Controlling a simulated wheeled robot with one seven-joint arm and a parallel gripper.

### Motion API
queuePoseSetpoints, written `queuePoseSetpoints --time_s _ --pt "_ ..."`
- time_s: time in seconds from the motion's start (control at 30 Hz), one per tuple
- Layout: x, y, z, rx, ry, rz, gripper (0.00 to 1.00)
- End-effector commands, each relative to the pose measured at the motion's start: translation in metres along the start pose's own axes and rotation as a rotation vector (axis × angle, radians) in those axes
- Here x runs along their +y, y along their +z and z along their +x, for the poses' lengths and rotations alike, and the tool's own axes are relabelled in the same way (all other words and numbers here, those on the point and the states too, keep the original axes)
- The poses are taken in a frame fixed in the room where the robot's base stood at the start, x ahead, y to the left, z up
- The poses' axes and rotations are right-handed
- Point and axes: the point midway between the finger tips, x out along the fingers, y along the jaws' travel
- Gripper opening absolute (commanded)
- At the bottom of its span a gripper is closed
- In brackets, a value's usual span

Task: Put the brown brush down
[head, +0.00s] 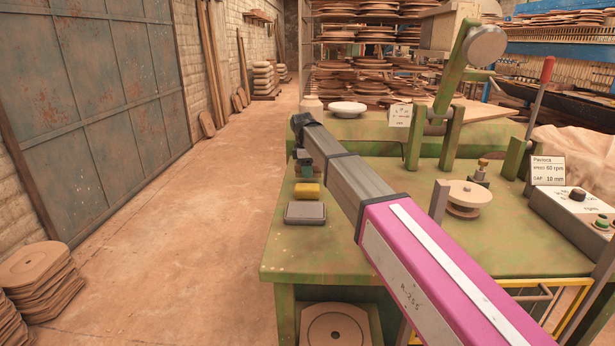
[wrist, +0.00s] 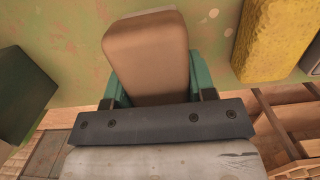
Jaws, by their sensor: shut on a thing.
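In the wrist view a brown block-shaped thing with a smooth face, which I take for the brown brush (wrist: 150,55), sits between the green fingers of my gripper (wrist: 155,88). My gripper is shut on it. The green table top (wrist: 60,45) shows behind and around it; I cannot tell whether the brush touches the table. In the head view my arm reaches over the left part of the green table (head: 330,262), and my gripper (head: 304,168) is at its left edge, behind the yellow sponge. The brush is not clear in the head view.
A yellow sponge (head: 307,192) lies close to my gripper, also at the upper right of the wrist view (wrist: 265,40). A grey box (head: 305,213) lies in front of it. A round wheel (head: 467,196) and a control box (head: 575,212) stand right. Bare table lies at the front left.

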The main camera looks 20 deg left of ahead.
Motion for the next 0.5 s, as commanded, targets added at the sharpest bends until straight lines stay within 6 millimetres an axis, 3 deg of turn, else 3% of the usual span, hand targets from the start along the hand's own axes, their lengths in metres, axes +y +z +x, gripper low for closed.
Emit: queuePoseSetpoints --time_s 0.17,0.5 --pt "-0.001 -0.002 0.023 0.0 -0.001 0.0 0.13" --pt "0.0 -0.003 0.026 0.0 0.0 0.0 0.13"
